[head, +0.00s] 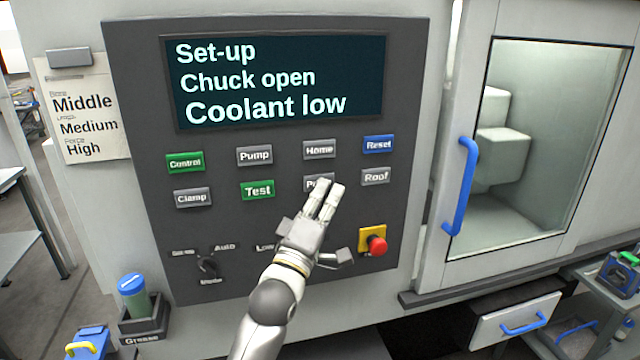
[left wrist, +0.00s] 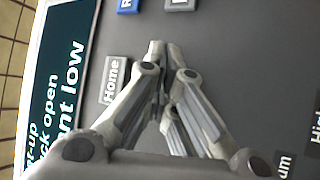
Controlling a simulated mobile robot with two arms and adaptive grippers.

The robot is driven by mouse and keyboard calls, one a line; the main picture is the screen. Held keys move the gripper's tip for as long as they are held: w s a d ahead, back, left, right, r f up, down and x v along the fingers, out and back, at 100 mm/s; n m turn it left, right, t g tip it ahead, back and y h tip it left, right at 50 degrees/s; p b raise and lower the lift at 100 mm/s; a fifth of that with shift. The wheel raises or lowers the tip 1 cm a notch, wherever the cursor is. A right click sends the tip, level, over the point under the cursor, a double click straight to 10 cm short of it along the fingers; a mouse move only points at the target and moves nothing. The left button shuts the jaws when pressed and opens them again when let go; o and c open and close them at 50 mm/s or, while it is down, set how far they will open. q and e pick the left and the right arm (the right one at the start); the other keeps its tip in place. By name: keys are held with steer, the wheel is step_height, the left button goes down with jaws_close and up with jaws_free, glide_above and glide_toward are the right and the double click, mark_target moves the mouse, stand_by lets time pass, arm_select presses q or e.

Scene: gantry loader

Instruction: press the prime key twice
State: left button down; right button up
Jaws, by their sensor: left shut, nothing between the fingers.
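The key panel (head: 140,100) carries two rows of keys. A grey key (head: 312,184) in the lower row, below the Home key (head: 319,149), shows a label starting with "P"; the rest is hidden behind my fingers. My left gripper (head: 331,188) is shut and empty, its fingertips over the right part of that key. I cannot tell whether they touch it. In the left wrist view the shut fingers (left wrist: 158,46) are beside the Home key (left wrist: 116,80), and the "P" key is not visible. My right gripper is not in view.
The display (head: 280,80) reads "Set-up, Chuck open, Coolant low". The Roof key (head: 376,177) is right of my fingertips and the green Test key (head: 257,190) left. A red stop button (head: 377,245) sits below right. A blue door handle (head: 461,188) stands out farther right.

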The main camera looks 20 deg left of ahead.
arm_select(q)
steer(key=shift+s+d, duration=0.1)
steer(key=shift+s, duration=0.05)
steer(key=shift+s+d+p, duration=0.3)
steer(key=shift+s+d, duration=0.05)
steer(key=shift+s, duration=0.2)
steer(key=s+d, duration=0.1)
steer(key=s, duration=0.1)
steer(key=s+d+p, duration=0.1)
steer(key=s, duration=0.1)
steer(key=shift+d, duration=0.4)
steer(key=shift+f, duration=0.1)
stand_by(0.5)
